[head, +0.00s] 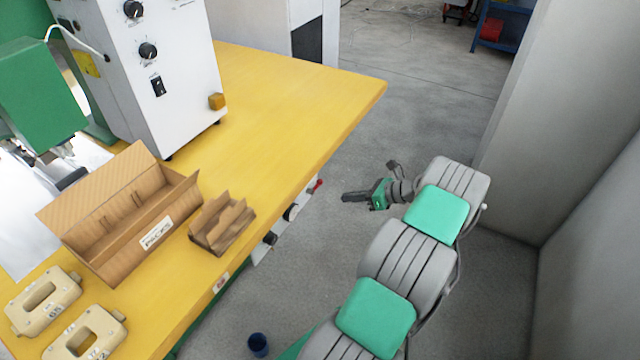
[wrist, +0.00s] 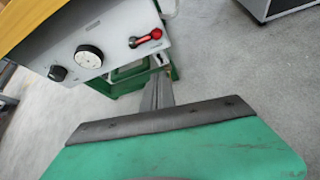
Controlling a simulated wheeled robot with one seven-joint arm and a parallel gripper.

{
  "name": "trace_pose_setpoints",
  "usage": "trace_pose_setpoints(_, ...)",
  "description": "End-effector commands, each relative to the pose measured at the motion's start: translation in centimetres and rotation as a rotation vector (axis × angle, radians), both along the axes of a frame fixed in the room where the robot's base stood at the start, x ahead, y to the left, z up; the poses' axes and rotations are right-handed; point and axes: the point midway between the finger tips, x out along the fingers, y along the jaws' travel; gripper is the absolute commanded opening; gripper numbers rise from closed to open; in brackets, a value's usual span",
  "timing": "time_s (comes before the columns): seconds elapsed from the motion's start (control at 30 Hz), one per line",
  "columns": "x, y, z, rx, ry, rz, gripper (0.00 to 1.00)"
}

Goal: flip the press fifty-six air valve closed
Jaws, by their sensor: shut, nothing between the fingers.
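The air valve shows in the wrist view as a small red-ended lever (wrist: 146,38) on a grey panel (wrist: 100,25) below the yellow table's edge. The lever lies nearly level across the panel face, tilted slightly. In the head view its red end (head: 318,184) sticks out from the table's side. My gripper (head: 347,197) is shut and empty, a short way right of the lever and apart from it. In the wrist view the gripper's dark fingers (wrist: 157,92) point toward the panel's right side. No label naming the press is readable on the panel.
A round white gauge (wrist: 89,57) and a black knob (wrist: 58,73) sit left of the lever. The yellow table (head: 290,90) holds an open cardboard box (head: 130,230) and a white control cabinet (head: 190,90). A blue cup (head: 258,345) stands on the floor. A wall rises at the right.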

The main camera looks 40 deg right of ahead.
Motion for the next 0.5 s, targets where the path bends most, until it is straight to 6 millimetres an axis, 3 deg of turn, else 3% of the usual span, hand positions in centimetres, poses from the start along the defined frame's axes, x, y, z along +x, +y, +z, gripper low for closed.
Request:
trace_pose_setpoints(0.27, -0.5, -0.7, -0.3, 0.0, 0.001, -0.019, 0.0)
trace_pose_setpoints(0.5, 2.8, 1.1, -2.5, 0.001, 0.002, -0.013, 0.0)
